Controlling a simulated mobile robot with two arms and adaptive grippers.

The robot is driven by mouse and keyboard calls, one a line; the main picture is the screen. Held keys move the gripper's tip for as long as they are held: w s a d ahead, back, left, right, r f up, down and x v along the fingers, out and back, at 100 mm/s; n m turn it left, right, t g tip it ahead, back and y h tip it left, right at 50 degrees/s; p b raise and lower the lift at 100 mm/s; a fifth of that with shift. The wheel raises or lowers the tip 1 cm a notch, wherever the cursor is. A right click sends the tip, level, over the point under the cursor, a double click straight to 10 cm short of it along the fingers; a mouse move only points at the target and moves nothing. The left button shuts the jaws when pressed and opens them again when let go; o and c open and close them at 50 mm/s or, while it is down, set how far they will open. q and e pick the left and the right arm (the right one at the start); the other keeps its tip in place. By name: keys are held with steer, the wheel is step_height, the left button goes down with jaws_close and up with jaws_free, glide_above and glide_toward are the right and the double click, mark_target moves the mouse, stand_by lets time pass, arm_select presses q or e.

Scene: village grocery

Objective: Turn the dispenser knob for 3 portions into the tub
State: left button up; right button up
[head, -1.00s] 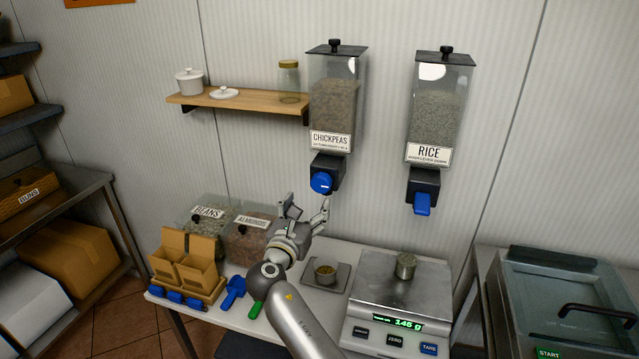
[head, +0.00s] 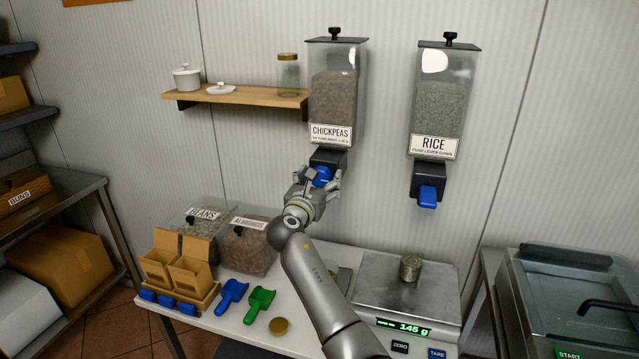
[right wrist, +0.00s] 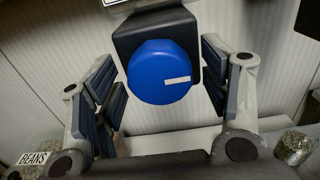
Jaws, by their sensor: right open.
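The chickpeas dispenser (head: 334,100) hangs on the wall, and its blue knob (head: 322,177) is at the bottom. In the right wrist view the round knob (right wrist: 160,72) faces me, its white mark lying nearly level on the right side. My right gripper (head: 318,182) is open, with its fingers on either side of the knob; gaps show between pads and knob in the wrist view (right wrist: 163,85). The tub under the dispenser is hidden behind my right arm; only a bit of its tray (head: 343,279) shows. My left gripper is not in view.
The rice dispenser (head: 440,105) with a blue lever hangs to the right. A blue scoop (head: 231,294), a green scoop (head: 259,303), a round lid-like disc (head: 279,326) and the almonds bin (head: 246,250) are on the left.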

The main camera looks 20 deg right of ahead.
steer(key=c, duration=1)
steer(key=shift+f+m+b, duration=0.1)
steer(key=shift+m+b, duration=0.2)
steer(key=shift+m, duration=0.1)
steer(key=m+b, duration=0.2)
steer(key=m, duration=0.1)
steer(key=shift+f+m, duration=0.1)
steer(key=shift+m, duration=0.3)
steer(key=m+b, duration=0.3)
steer(key=m, duration=0.1)
steer(key=shift+m, duration=0.3)
steer(key=m+b, duration=0.4)
steer(key=shift+a, duration=0.1)
steer(key=shift+m+b, duration=1.35)
steer(key=shift+m, duration=0.85)
